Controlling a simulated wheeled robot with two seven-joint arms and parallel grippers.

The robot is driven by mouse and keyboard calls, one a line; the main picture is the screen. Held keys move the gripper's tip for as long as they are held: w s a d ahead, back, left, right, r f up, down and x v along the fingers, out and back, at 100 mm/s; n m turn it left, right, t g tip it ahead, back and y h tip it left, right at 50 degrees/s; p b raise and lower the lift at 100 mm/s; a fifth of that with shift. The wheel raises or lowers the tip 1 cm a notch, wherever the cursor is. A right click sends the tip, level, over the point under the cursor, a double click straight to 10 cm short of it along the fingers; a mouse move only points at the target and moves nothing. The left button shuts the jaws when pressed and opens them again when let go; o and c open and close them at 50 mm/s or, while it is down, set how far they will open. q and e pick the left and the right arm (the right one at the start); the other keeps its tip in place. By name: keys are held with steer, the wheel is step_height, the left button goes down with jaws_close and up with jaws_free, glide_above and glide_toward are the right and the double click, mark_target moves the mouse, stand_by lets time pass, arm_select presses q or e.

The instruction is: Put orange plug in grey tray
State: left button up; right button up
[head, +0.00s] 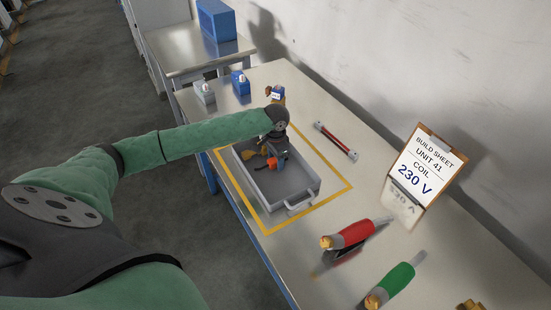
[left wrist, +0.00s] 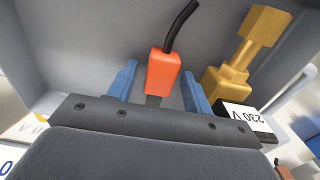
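The grey tray (head: 303,182) sits on the bench inside a yellow outline. My left gripper (head: 279,150) reaches down into it. The orange plug (head: 278,163) is at the gripper in the tray; the left wrist view shows it (left wrist: 163,72) with a black cable, between the two blue fingers. My left gripper (left wrist: 160,92) is open, with gaps visible between fingers and plug. A brass fitting (left wrist: 240,52) with a black block labelled 230 V (left wrist: 245,118) also lies in the tray, right of the plug. Whether the plug touches the tray floor is unclear. My right gripper is not in view.
A build sheet (head: 425,170) reading 230 V stands on a clipboard at right. A red-handled tool (head: 352,234) and a green-handled tool (head: 398,280) lie in front. A red bar (head: 335,140) lies right of the tray. Small blue (head: 240,83) and grey (head: 205,92) containers stand behind.

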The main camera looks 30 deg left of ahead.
mark_target(275, 159)
arm_select(q)
steer(key=shift+r, duration=0.1)
steer(key=shift+r+b, duration=0.3)
step_height(275, 159, up, 2)
steer(key=shift+r+b, duration=0.2)
steer(key=shift+b, duration=0.35)
step_height(275, 159, up, 9)
steer(key=b, duration=0.3)
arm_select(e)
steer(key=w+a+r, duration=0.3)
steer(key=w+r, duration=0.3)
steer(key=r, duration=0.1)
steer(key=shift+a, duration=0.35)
arm_select(q)
steer(key=shift+s+f, duration=0.1)
